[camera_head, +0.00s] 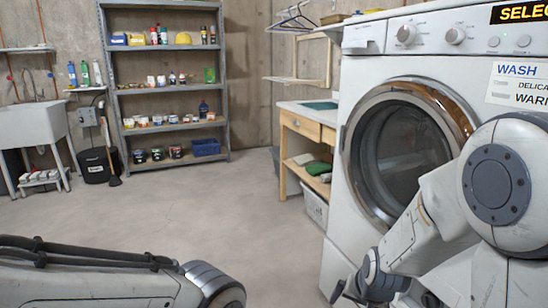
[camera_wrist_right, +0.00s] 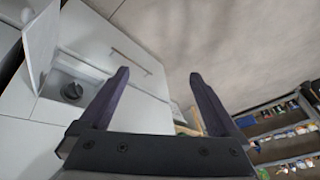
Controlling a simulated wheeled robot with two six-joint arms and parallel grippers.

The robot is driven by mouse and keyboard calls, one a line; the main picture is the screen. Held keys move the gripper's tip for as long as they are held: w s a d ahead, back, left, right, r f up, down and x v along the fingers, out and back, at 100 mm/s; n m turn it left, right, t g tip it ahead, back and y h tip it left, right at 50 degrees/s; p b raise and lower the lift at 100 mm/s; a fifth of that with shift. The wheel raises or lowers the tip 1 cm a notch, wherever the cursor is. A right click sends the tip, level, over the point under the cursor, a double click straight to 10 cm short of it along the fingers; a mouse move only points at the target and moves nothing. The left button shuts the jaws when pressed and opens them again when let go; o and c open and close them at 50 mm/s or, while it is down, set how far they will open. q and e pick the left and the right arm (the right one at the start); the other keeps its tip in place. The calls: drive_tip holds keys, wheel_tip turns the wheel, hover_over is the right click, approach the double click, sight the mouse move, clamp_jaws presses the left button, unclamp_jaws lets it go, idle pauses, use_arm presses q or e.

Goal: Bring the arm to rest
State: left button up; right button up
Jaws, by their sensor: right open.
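My right arm comes in from the right in the head view and bends down in front of the washing machine (camera_head: 354,120). Its gripper (camera_wrist_right: 158,75) shows in the right wrist view with two dark fingers spread wide and nothing between them. In the head view only a dark part of this gripper shows, low by the machine's front. My left arm (camera_head: 90,285) lies across the bottom left of the head view; its gripper is out of view.
In the wrist view, a small white flap (camera_wrist_right: 40,40) stands open beside a recess with a dark round cap (camera_wrist_right: 72,91). A wooden workbench (camera_head: 305,128) stands beyond the machine. Metal shelves (camera_head: 170,95) and a sink (camera_head: 32,125) are farther back. The middle floor is clear.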

drive_tip(key=s+r+n+g, duration=0.2)
drive_tip(key=s+n, duration=0.3)
drive_tip(key=s, duration=0.4)
drive_tip(key=s+a+r+n+g, duration=0.1)
drive_tip(key=s+a+r+n, duration=0.25)
drive_tip(key=s+a, duration=0.35)
drive_tip(key=s+a+r+n+g, duration=0.2)
drive_tip(key=s+a+n, duration=0.2)
drive_tip(key=s+a, duration=0.3)
wheel_tip(320, 180, up, 29)
drive_tip(key=p, duration=2.8)
drive_tip(key=shift+w+d+f+y, duration=0.15)
drive_tip(key=shift+d+y, duration=0.2)
drive_tip(key=shift+y, duration=0.05)
